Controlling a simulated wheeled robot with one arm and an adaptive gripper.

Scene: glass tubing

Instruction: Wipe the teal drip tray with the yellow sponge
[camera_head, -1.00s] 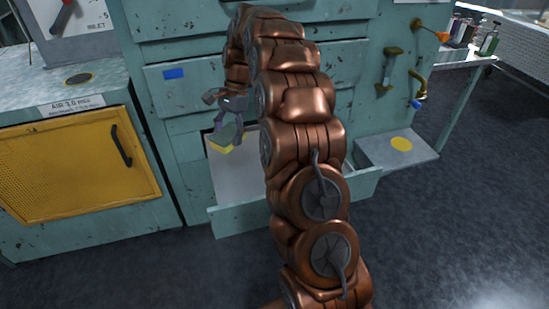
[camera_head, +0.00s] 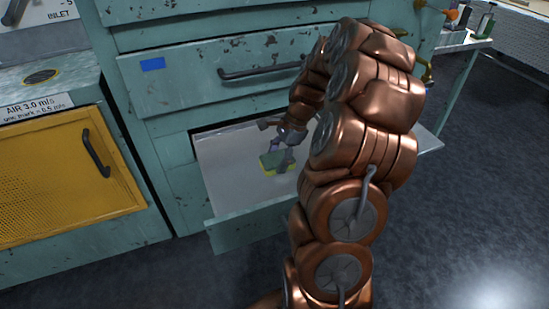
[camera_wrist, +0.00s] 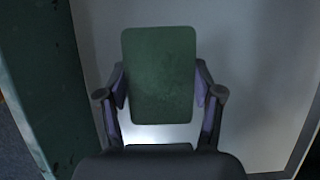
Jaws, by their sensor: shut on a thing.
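The sponge (camera_head: 277,163) has a green upper side and a yellow lower edge. My gripper (camera_head: 279,155) is shut on it, with a finger on either side. In the wrist view the sponge's green face (camera_wrist: 159,75) fills the space between the fingers of my gripper (camera_wrist: 160,95). The sponge is inside the open teal drawer-like tray (camera_head: 250,228), over its pale bottom; I cannot tell whether it touches. This teal-fronted tray may be the drip tray. My arm hides its right part.
A closed teal drawer (camera_head: 205,78) with a dark handle is just above. A yellow mesh door (camera_head: 50,185) stands at left. A side bench with bottles (camera_head: 487,20) is at the back right. The floor (camera_head: 470,220) at right is clear.

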